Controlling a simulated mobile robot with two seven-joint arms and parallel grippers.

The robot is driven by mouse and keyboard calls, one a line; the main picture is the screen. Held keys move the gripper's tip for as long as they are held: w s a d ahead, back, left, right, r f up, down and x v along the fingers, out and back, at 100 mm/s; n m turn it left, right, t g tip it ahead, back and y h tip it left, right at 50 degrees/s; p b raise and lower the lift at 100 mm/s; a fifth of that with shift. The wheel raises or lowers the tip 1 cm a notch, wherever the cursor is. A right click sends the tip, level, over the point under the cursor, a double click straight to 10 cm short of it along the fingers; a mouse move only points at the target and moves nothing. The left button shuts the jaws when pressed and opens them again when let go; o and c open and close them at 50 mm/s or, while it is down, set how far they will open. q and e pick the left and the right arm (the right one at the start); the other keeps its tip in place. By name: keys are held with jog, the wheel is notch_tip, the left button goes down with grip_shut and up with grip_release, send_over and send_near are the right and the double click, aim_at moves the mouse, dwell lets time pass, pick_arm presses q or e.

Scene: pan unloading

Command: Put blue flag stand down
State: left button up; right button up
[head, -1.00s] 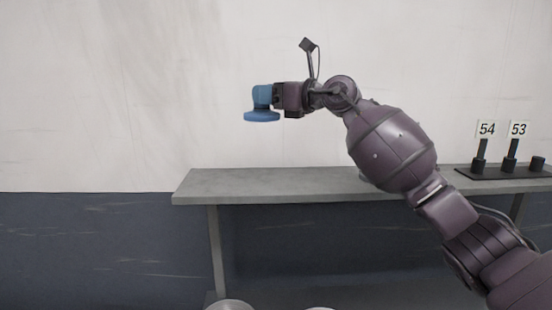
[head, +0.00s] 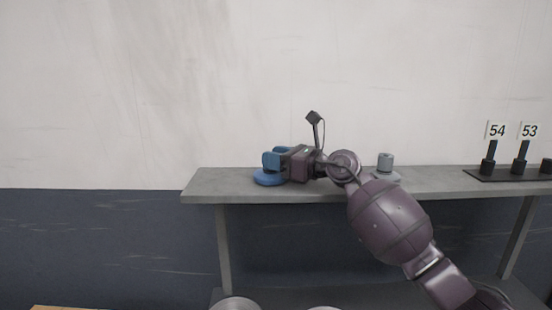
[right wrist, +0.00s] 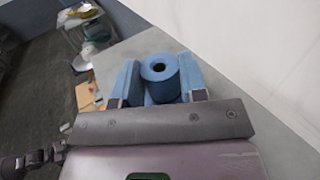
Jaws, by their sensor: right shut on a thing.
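The blue flag stand (head: 267,178) has a round disc base and a short post. It is upright at the left part of the grey shelf (head: 230,183), with its base at or just above the shelf top; I cannot tell if it touches. My right gripper (head: 276,160) is shut on its post, reaching in from the right. In the right wrist view, the stand (right wrist: 160,72) shows its hollow top between the two blue finger pads. My left gripper is not in view.
A grey stand (head: 386,168) stands on the shelf behind my right arm. At the right, a dark tray (head: 490,177) holds black stands with cards 54 (head: 497,130) and 53 (head: 529,130). The shelf's left end is free. A wall rises behind.

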jog(key=shift+f, duration=0.1)
jog(key=shift+f, duration=0.15)
jog(key=o, duration=1)
jog(key=shift+d+r, duration=0.1)
jog(key=shift+r, duration=0.1)
jog(key=b+v, duration=0.1)
jog(key=v, duration=0.9)
jog(key=shift+s+d+f+b, duration=0.2)
jog(key=shift+d+b, duration=0.1)
jog(key=shift+b, duration=0.1)
jog(key=shift+s+d+r, duration=0.15)
jog(key=shift+s+d, duration=0.15)
jog(key=shift+d, duration=0.2)
